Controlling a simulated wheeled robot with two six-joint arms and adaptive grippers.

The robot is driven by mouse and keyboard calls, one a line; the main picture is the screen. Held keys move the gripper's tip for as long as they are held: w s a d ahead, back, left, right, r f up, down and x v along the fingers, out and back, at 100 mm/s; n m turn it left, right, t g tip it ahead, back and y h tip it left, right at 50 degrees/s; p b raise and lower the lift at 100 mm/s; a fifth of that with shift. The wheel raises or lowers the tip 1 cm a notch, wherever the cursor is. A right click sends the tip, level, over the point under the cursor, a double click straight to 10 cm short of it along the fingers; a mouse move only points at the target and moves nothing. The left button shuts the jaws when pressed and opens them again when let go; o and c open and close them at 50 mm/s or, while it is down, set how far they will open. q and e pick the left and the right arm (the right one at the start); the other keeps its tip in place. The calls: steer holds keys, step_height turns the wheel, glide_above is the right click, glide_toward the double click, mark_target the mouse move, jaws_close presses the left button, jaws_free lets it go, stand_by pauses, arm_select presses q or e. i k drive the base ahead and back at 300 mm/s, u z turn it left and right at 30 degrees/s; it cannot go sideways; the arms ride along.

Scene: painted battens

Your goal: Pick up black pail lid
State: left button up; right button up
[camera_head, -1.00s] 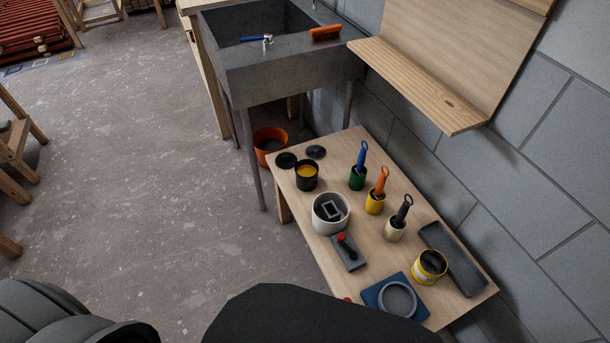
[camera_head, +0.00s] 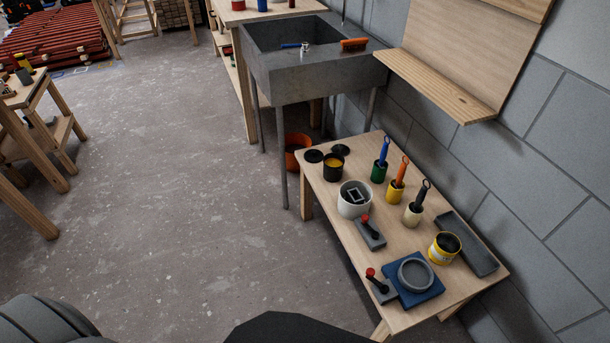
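Two dark round discs lie at the far end of the low wooden bench. The left one is a plain flat black disc (camera_head: 314,156) that looks like the black pail lid. The other is a dark grey disc (camera_head: 341,151) with some detail on top, too small to make out. Beside them stands a small black pail (camera_head: 334,168) with yellow inside and its top open. Neither of my grippers is in view.
The bench (camera_head: 327,192) also holds a white pail (camera_head: 354,205), several brush pots, a yellow tin (camera_head: 443,252), a grey tray (camera_head: 467,244) and a blue board (camera_head: 425,290). A stone sink (camera_head: 300,83) and orange bucket (camera_head: 297,160) stand beyond.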

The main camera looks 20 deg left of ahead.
mark_target(313, 155)
steer(key=k, duration=0.35)
steer(key=u, duration=1.25)
steer(key=i, duration=3.1)
steer(key=z, duration=0.8)
